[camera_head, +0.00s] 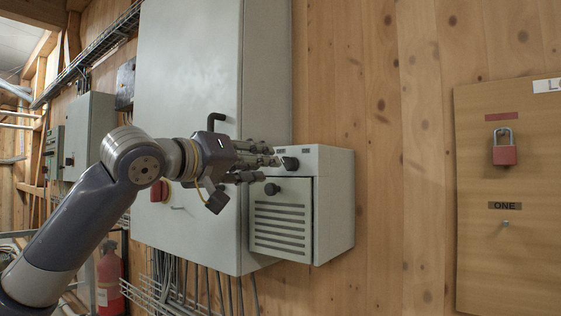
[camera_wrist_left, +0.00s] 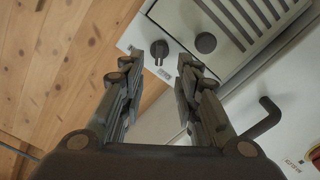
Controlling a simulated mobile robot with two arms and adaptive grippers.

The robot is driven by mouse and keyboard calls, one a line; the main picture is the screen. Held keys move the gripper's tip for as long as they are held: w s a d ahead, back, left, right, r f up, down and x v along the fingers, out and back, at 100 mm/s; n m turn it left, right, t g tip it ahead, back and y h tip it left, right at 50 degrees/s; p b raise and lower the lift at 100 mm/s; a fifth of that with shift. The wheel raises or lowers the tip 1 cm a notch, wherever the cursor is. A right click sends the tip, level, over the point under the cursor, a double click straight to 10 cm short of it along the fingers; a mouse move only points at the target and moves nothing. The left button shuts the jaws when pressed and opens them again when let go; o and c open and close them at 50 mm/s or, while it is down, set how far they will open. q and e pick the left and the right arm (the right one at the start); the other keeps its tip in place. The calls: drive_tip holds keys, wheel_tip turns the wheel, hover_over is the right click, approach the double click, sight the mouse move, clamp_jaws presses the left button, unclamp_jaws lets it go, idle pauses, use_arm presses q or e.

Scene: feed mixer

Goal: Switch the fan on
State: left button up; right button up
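A small grey box (camera_head: 333,200) with a slotted front is mounted on the wooden wall. A dark rotary switch (camera_head: 290,163) sits on its upper strip, and it also shows in the wrist view (camera_wrist_left: 159,50). A round black knob (camera_head: 271,188) sits below it on the slotted door, also in the wrist view (camera_wrist_left: 205,43). My left gripper (camera_head: 268,168) is open and empty in front of the box. In the wrist view, its fingers (camera_wrist_left: 157,66) are spread with the rotary switch seen between their tips. Whether they touch it, I cannot tell. My right gripper is not in view.
A large grey cabinet (camera_head: 190,70) with a black handle (camera_head: 216,121) and a red switch (camera_head: 159,190) stands left of the box. A wooden board (camera_head: 510,250) with a red padlock (camera_head: 504,150) hangs at the right. Cables (camera_head: 190,285) run below the cabinet.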

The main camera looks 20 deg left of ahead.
sight(285, 164)
use_arm(q)
drive_tip(key=p+x, duration=0.1)
drive_tip(key=x, duration=0.6)
drive_tip(key=shift+w+p, duration=0.1)
drive_tip(key=shift+p, duration=0.3)
clamp_jaws()
